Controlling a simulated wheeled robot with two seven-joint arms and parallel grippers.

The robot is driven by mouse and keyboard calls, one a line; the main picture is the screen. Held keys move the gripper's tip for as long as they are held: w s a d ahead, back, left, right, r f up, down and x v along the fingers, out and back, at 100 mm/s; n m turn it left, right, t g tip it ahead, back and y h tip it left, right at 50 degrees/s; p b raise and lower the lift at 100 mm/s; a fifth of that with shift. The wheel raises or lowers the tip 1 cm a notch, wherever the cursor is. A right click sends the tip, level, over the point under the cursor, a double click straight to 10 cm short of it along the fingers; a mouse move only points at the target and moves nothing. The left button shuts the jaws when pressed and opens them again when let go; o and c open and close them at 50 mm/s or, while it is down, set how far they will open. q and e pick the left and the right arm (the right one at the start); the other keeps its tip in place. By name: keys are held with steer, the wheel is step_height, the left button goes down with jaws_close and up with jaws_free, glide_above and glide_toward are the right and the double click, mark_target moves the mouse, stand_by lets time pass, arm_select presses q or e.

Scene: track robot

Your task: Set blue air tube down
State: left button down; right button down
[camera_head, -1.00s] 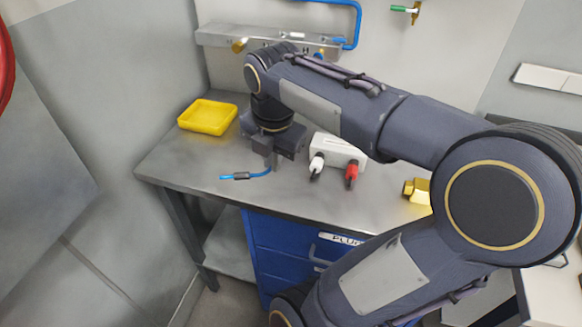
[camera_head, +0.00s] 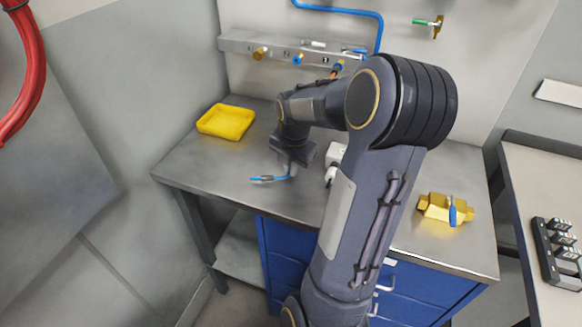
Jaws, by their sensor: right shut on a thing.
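The blue air tube (camera_head: 268,179) is a short blue piece with a darker section, low over the left part of the grey workbench top (camera_head: 205,185). I cannot tell whether it touches the surface. My right gripper (camera_head: 292,168) points down and is shut on the tube's right end. The fingertips are small and partly hidden by my wrist. My left gripper is not in view.
A yellow tray (camera_head: 226,122) lies behind and left of the tube. A white box (camera_head: 336,154) is partly hidden behind my arm. A valve rail (camera_head: 285,48) runs along the wall. The bench front-left is clear.

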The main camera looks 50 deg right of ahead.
steer(key=shift+f, duration=0.25)
steer(key=shift+f, duration=0.15)
steer(key=c, duration=1.6)
jaws_free()
step_height(320, 180, up, 12)
steer(key=s+a, duration=0.1)
steer(key=s, duration=0.1)
steer(key=s+a+f+m+t+y, duration=0.1)
steer(key=s+a+m, duration=0.2)
steer(key=a+m, duration=0.4)
steer(key=s+a+f+m+t+y, duration=0.1)
steer(key=s+a+f+m+y, duration=0.1)
steer(key=a+m, duration=0.5)
steer(key=s+a+f+m+t+y, duration=0.1)
steer(key=a+m, duration=0.5)
steer(key=a, duration=0.7)
steer(key=shift+s+a+f+m+t+y+p, duration=0.1)
steer(key=shift+s+m+t+y, duration=0.05)
steer(key=shift+s, duration=0.3)
steer(key=shift+s+a+f+m+t+y+p, duration=0.1)
steer(key=shift+s+a+t, duration=0.1)
steer(key=shift+s, duration=0.3)
steer(key=shift+s+a+f+m+t+y+p, duration=0.1)
steer(key=shift+s+m+t+y, duration=0.05)
steer(key=shift+s, duration=0.3)
steer(key=shift+r, duration=0.1)
